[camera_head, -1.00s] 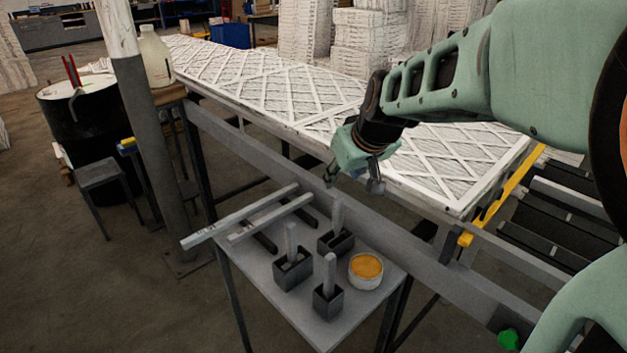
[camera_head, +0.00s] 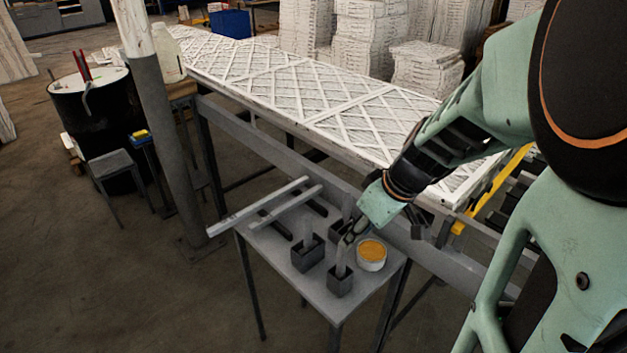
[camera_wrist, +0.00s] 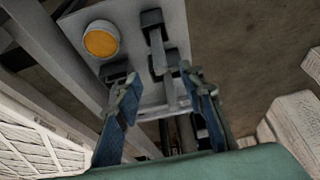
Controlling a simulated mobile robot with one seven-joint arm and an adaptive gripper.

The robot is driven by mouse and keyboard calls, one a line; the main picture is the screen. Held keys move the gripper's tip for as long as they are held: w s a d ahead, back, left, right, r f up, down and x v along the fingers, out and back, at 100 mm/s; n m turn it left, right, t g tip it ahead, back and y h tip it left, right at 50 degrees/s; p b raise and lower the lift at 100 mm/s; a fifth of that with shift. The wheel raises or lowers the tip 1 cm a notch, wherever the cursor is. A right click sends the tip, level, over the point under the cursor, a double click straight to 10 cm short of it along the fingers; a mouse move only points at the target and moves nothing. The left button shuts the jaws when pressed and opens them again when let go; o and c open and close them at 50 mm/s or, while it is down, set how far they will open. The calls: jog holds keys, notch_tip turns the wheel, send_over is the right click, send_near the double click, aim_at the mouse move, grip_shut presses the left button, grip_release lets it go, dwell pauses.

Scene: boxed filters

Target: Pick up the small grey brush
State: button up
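Upright light-grey handles stand in small dark square holders on a small grey table (camera_head: 375,300). One handle (camera_head: 342,262) is in the front holder (camera_head: 340,283), one (camera_head: 308,233) in the left holder (camera_head: 307,255). A back holder (camera_head: 337,231) is partly covered by my gripper. I cannot tell which is the small grey brush; any bristles are hidden. My gripper (camera_head: 350,237) is just above the handles, beside the round tub. In the wrist view my gripper (camera_wrist: 160,76) has its two blue-grey fingers apart, with handles and holders beyond them and nothing held.
A white tub with orange contents (camera_head: 371,254) stands close to the holders and shows in the wrist view (camera_wrist: 101,41). Two long grey bars (camera_head: 265,205) lie on the table's back left. Behind is a long bench with white lattice filters (camera_head: 300,90). A post (camera_head: 165,130) stands left.

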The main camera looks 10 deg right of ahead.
jog(key=b, duration=0.2)
send_over(341, 266)
jog(key=w, duration=0.1)
notch_tip(341, 266, down, 8)
jog(key=shift+w+d+r, duration=0.2)
jog(key=shift+r, duration=0.05)
grip_shut()
